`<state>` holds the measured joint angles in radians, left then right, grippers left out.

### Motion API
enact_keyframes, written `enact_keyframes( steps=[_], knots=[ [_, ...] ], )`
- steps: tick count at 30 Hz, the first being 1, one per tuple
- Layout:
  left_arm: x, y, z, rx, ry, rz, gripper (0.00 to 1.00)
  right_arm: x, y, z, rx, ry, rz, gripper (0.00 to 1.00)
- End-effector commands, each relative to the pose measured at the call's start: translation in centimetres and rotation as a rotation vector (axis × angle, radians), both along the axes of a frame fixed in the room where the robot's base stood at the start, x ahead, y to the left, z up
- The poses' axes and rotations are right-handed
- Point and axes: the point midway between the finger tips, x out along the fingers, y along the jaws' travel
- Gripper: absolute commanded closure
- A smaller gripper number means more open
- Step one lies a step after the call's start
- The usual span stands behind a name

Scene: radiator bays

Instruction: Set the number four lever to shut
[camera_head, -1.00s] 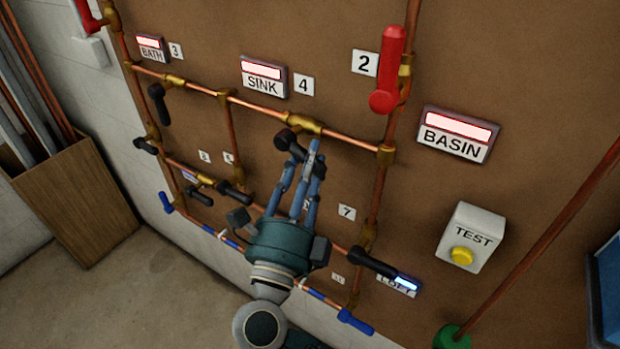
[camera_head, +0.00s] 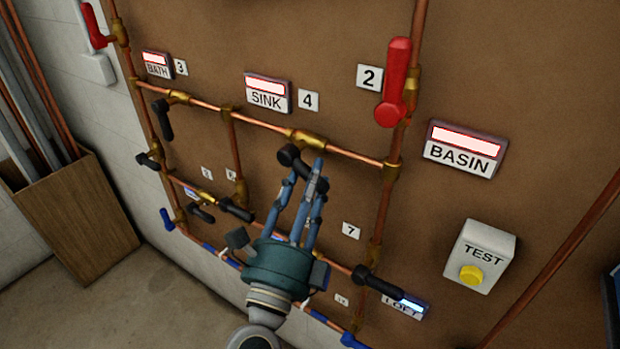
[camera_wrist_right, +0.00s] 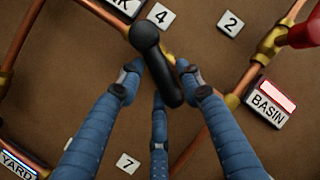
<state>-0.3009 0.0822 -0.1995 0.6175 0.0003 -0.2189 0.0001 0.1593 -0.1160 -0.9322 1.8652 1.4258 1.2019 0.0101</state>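The number four lever (camera_head: 288,155) is black and sits on a brass valve on the copper pipe, below the "4" tag (camera_head: 308,100) and right of the SINK sign (camera_head: 267,93). In the right wrist view the lever (camera_wrist_right: 157,65) slants down and right, at an angle to the pipe. My right gripper (camera_head: 312,172) is at the lever, its fingers partly hiding the handle. In the wrist view the right gripper (camera_wrist_right: 160,85) has its fingers apart around the handle; small gaps seem to show, and contact is unclear. My left gripper is not in view.
A red lever (camera_head: 396,85) stands by the "2" tag. Other black levers, such as the one under BATH (camera_head: 163,118) and the one by LOFT (camera_head: 376,281), are nearby. A TEST box (camera_head: 480,257) with a yellow button is at right. A wooden bin (camera_head: 70,215) stands at left.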

Motion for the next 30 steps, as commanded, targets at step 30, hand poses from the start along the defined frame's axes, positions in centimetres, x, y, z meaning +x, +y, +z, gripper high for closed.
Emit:
enact_keyframes(
  steps=[30],
  knots=[
    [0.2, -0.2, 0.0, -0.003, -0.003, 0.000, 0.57, -10.1, 3.8, -3.9, 0.001, 0.000, 0.000, 0.64]
  ],
)
